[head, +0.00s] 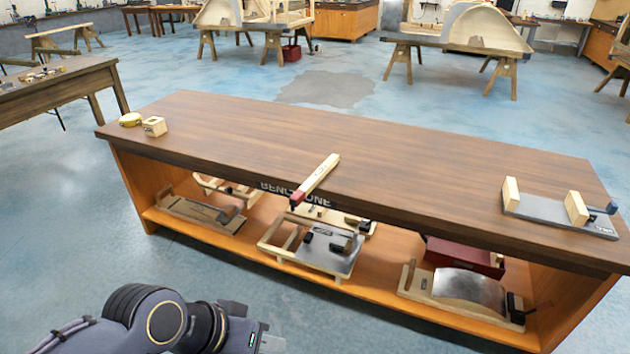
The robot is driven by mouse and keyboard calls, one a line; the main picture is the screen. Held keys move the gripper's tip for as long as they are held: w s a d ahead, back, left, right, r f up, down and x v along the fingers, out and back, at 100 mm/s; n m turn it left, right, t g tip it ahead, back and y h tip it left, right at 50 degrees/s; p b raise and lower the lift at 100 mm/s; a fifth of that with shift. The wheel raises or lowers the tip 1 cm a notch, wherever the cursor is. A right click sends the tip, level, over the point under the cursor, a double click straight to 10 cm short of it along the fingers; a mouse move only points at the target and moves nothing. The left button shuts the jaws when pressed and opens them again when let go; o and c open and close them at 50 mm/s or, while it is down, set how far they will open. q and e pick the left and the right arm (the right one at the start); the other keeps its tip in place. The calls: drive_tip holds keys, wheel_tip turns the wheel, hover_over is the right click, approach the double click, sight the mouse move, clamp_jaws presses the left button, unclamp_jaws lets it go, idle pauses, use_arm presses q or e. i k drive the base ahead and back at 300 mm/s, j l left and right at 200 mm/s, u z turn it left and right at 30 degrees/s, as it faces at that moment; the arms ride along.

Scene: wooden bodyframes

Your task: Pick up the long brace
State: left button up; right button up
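A long pale wooden bar with a red end, which looks like the long brace (321,174), lies on the workbench (400,150) near the middle of its front edge. Its red end sticks out over that edge, towards me. My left arm comes in at the bottom left, in front of the bench and well below its top. Only part of my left gripper (270,344) shows at the bottom edge of the view; its fingertips cannot be made out. It is apart from the brace. My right gripper is out of view.
A grey clamp-like fixture with wooden blocks (545,211) lies at the right end. Several jigs and a red box (465,257) fill the lower shelf. The bench top around the brace is clear.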

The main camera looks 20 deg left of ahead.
sight(310, 184)
drive_tip(key=u, duration=0.55)
drive_tip(key=i+u, duration=0.2)
drive_tip(key=u, duration=0.25)
drive_tip(key=i+l+u, duration=0.15)
drive_tip(key=u, duration=0.3)
drive_tip(key=i+l+u, duration=0.2)
drive_tip(key=u, duration=0.2)
drive_tip(key=i+l+u, duration=0.1)
drive_tip(key=i+l, duration=0.15)
drive_tip(key=i+l+u, duration=0.1)
drive_tip(key=l, duration=0.35)
drive_tip(key=i+l+u, duration=0.1)
drive_tip(key=i+l, duration=0.2)
drive_tip(key=i+l+u, duration=0.1)
drive_tip(key=l, duration=0.35)
drive_tip(key=i, duration=0.1)
